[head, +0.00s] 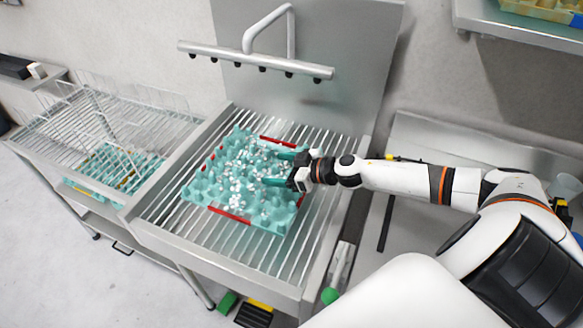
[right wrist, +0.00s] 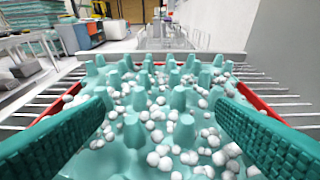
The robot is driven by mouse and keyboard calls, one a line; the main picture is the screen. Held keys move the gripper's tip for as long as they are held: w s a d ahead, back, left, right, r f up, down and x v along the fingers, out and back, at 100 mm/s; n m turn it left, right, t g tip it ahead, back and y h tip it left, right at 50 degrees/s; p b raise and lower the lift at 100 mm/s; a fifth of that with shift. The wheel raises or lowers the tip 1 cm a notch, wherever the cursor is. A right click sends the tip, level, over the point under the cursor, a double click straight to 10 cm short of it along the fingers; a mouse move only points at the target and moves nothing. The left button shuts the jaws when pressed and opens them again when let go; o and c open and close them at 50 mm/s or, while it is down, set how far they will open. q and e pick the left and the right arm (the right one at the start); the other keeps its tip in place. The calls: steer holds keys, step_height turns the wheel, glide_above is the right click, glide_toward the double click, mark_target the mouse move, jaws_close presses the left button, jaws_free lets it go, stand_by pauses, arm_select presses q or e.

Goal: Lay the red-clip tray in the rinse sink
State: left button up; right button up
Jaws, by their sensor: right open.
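The red-clip tray (head: 200,190) is teal and bumpy, with red strips on its edges. It lies on the slatted metal bottom of the rinse sink (head: 163,205), under the spray bar. Many small white balls cover the tray; they also lie among its pegs in the right wrist view. My right gripper (head: 277,169) reaches in from the right, over the tray's right part. Its two teal fingers are spread apart with nothing gripped between them, and the tray (right wrist: 133,130) shows below and between them. I cannot tell whether the fingers touch it. My left gripper is not in view.
A spray bar (head: 255,59) hangs over the back of the sink. A wire rack (head: 60,125) stands left, with another teal tray (head: 108,170) beneath its wires. A metal counter (head: 420,135) lies right of the sink. A shelf (head: 515,25) juts out at top right.

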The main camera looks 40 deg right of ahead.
steer(key=v, duration=0.3)
steer(key=shift+b, duration=0.3)
steer(key=shift+s+d+r, duration=0.2)
steer(key=shift+s+r, duration=0.1)
steer(key=shift+s, duration=0.15)
